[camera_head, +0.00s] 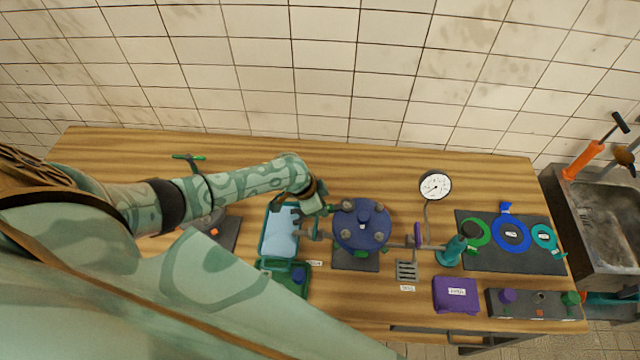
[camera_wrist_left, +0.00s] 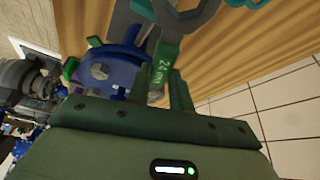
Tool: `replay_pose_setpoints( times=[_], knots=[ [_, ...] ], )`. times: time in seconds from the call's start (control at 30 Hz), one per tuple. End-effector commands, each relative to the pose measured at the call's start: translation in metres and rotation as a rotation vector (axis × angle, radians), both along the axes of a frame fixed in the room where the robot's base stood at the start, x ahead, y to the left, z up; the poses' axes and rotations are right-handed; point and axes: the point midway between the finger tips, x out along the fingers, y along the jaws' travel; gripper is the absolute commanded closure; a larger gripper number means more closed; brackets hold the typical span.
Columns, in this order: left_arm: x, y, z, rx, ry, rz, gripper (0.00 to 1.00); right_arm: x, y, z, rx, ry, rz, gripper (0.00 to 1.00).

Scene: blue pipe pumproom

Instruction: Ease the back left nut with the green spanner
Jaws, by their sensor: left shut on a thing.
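The blue round flange cover (camera_head: 362,228) sits on a dark plate at the middle of the bench, with grey nuts around its top. The back left nut (camera_head: 347,206) is on the side by my left gripper. My left gripper (camera_head: 322,207) is shut on the green spanner, just left of that nut. In the left wrist view the green spanner (camera_wrist_left: 166,60) has "24 mm" on its shank and a grey jaw at the top edge. The cover (camera_wrist_left: 125,65) also shows there. I cannot tell whether the jaw is around the nut. My right gripper is out of view.
An open teal case (camera_head: 279,242) lies left of the cover. A pipe with a purple lever (camera_head: 418,234) runs right, near a pressure gauge (camera_head: 435,186) and a teal bottle (camera_head: 452,252). A purple box (camera_head: 455,294) and a ring mat (camera_head: 490,262) stand right.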

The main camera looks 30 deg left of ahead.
Motion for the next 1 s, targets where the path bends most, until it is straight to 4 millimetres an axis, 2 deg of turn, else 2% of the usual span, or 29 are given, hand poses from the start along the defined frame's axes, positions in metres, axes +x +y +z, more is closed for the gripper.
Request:
replay_pose_setpoints(
  times=[0.03,0.27,1.0],
  knots=[
    [-0.003,-0.003,0.003,-0.004,0.000,0.035,1.00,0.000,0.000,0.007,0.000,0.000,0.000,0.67],
    [-0.012,-0.017,0.000,-0.004,-0.001,0.242,1.00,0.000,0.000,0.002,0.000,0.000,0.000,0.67],
    [-0.010,-0.015,0.008,-0.003,-0.006,0.243,1.00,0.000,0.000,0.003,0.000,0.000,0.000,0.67]
  ],
)
